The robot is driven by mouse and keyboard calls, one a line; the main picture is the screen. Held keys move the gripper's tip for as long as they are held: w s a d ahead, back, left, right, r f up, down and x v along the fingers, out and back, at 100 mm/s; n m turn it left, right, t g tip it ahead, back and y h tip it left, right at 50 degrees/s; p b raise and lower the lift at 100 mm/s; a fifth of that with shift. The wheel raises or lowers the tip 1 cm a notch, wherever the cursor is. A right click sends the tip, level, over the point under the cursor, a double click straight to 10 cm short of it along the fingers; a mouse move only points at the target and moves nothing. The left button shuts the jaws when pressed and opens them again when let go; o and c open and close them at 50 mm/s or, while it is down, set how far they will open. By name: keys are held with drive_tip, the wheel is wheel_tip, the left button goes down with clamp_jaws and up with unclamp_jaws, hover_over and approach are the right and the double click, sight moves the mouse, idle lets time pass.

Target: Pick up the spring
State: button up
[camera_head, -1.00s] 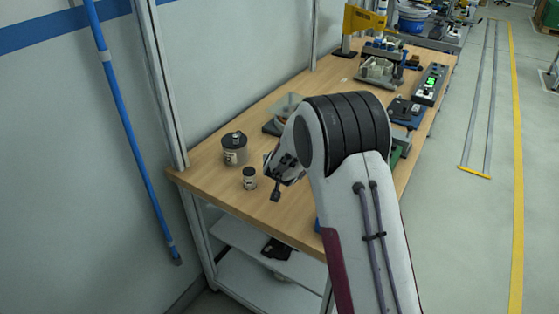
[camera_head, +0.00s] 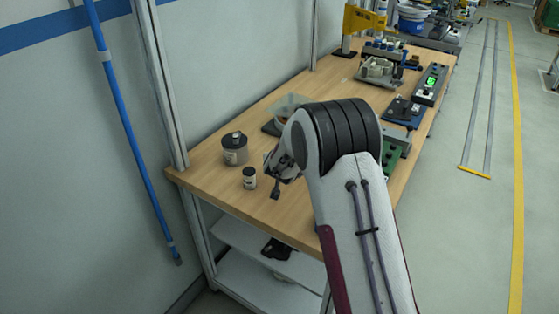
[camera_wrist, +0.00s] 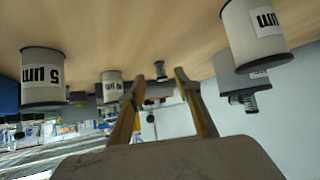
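I cannot identify the spring with certainty. In the wrist view, a small dark object (camera_wrist: 160,70) stands on the tabletop beyond and between my fingertips, apart from them; it may be the spring. A dark ribbed piece (camera_wrist: 250,103) shows at the end of a grey canister (camera_wrist: 240,75) on the right. My gripper (camera_wrist: 158,82) is open, with nothing visible between its fingers. In the head view, my gripper (camera_head: 276,188) is low over the near end of the table, right of a small labelled jar (camera_head: 249,179). My arm hides part of the table there.
A larger grey canister (camera_head: 234,152) stands behind the small jar. A clear bin (camera_head: 288,107) is farther back on the wooden table (camera_head: 220,190). Labelled cylinders flank my fingers in the wrist view, at left (camera_wrist: 42,75) and upper right (camera_wrist: 252,35). The wall borders the table's left.

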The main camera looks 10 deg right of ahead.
drive_tip(key=shift+w, duration=0.1)
drive_tip(key=shift+w+d+f, duration=0.15)
drive_tip(key=shift+w+f, duration=0.1)
drive_tip(key=shift+w, duration=0.45)
drive_tip(key=shift+w+d+f, duration=0.1)
drive_tip(key=shift+w+f, duration=0.1)
drive_tip(key=shift+w, duration=0.5)
drive_tip(key=shift+x, duration=1.1)
drive_tip(key=c, duration=0.9)
